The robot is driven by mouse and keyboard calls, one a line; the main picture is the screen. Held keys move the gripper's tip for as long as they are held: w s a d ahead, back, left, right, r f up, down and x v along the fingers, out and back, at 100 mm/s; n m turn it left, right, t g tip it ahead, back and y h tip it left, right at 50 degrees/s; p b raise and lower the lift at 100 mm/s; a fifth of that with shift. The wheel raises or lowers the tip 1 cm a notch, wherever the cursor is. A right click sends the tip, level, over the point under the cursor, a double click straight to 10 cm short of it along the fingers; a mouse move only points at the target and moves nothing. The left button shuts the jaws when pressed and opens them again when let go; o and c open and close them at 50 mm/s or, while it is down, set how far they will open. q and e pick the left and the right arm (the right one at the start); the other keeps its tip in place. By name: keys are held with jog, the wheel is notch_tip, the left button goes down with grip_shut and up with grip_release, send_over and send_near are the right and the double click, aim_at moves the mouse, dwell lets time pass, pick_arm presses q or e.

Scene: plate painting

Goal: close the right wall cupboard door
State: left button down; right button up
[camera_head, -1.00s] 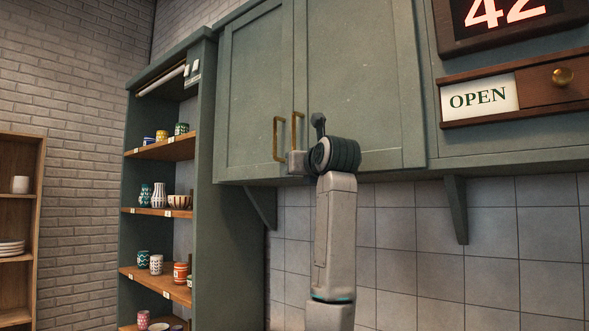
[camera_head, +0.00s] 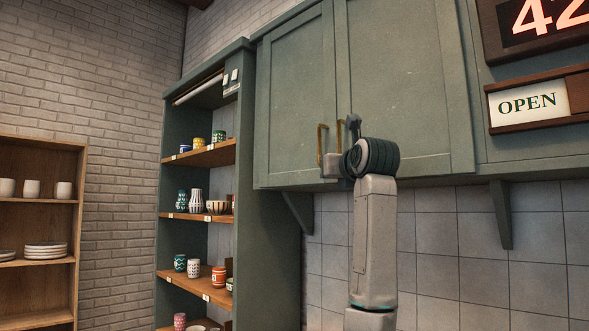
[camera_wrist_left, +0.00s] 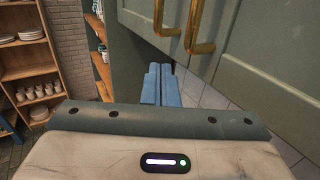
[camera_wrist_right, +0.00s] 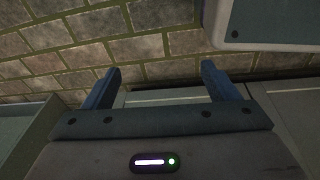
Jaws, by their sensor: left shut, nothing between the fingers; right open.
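The green wall cupboard has a left door (camera_head: 295,90) and a right door (camera_head: 405,80), each with a brass handle near the middle seam. The right door looks flush with the left one, with no clear gap. My left gripper (camera_wrist_left: 158,70) is shut and empty, just below the two handles (camera_wrist_left: 195,30) in the left wrist view. In the head view its wrist covers the right door's lower left corner; its fingertips are hidden there, and I cannot tell whether it touches the door. My right gripper (camera_wrist_right: 160,70) is open and empty, facing a brick wall.
An open green shelf (camera_head: 245,200) with cups and vases stands left of the cupboard. A wooden shelf (camera_head: 80,220) with plates and cups is farther left. An OPEN sign (camera_head: 528,102) and a red number display (camera_head: 545,18) are on the right. A tiled wall lies below.

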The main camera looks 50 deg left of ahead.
pick_arm(q)
jog(key=s+d+b, duration=0.1)
jog(key=s+b, duration=0.2)
jog(key=s, duration=0.5)
jog(key=shift+s+d, duration=0.15)
jog(key=shift+s, duration=0.25)
pick_arm(e)
jog(key=w+r, duration=0.5)
jog(key=r, duration=0.4)
jog(key=shift+a+t, duration=0.2)
jog(key=shift+t, duration=0.1)
pick_arm(q)
jog(key=shift+s, duration=0.15)
pick_arm(e)
jog(key=shift+s, duration=0.1)
